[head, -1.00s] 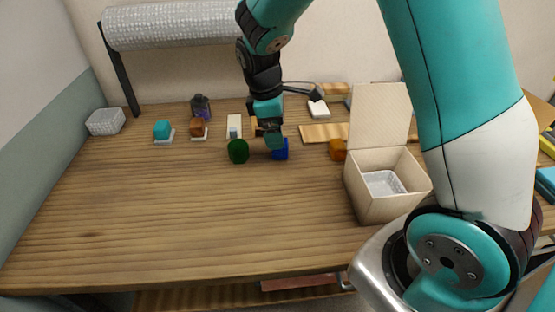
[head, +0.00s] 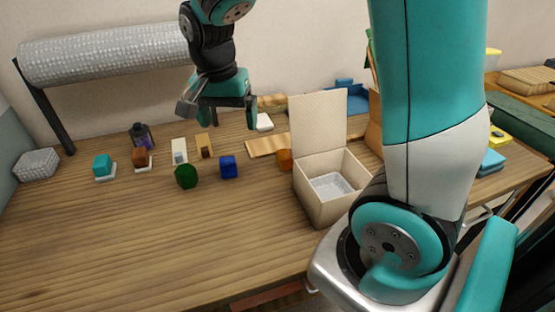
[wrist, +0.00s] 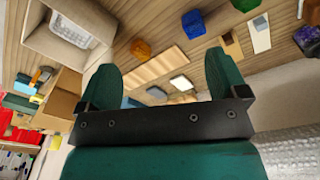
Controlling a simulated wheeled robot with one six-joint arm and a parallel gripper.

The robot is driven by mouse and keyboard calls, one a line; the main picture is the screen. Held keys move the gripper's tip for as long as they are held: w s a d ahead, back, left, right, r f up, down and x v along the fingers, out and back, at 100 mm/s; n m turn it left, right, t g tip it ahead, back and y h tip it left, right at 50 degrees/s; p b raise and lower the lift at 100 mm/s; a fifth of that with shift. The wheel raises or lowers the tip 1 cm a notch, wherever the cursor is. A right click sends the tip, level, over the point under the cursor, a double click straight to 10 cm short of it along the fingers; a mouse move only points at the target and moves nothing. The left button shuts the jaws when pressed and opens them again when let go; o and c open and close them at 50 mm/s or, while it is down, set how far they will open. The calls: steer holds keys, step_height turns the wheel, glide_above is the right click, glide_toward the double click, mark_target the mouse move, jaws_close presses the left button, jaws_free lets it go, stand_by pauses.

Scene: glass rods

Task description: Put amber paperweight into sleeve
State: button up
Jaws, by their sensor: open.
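The amber paperweight (head: 285,159) is a small orange faceted block on the table, just left of an open cardboard box. It also shows in the wrist view (wrist: 140,48). A bubble-wrap-lined pocket (head: 332,186) sits inside the box; it also shows in the wrist view (wrist: 70,32). A separate bubble-wrap container (head: 37,164) stands at the table's far left. I cannot tell for sure which is the sleeve. My gripper (head: 232,119) is open and empty, raised above the back of the table, left of the amber block. Both fingers show apart in the wrist view (wrist: 162,65).
The open box (head: 318,205) has its lid upright at the back. A blue block (head: 228,167) and a dark green block (head: 186,176) stand left of the amber one. Teal (head: 102,166) and brown blocks sit on pads farther left. The front of the table is clear.

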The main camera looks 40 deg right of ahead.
steer(key=w+d+f+m+g+h, duration=0.25)
steer(key=w+d+m, duration=0.25)
steer(key=d+m, duration=0.7)
steer(key=p, duration=0.3)
glide_toward(285, 153)
step_height(285, 153, down, 2)
steer(key=shift+p+x, duration=0.9)
steer(key=shift+x, duration=2.35)
steer(key=shift+s+d+r, duration=0.1)
steer(key=shift+s+d, duration=0.05)
steer(key=shift+s, duration=0.05)
steer(key=c, duration=1.2)
steer(key=shift+c, duration=0.2)
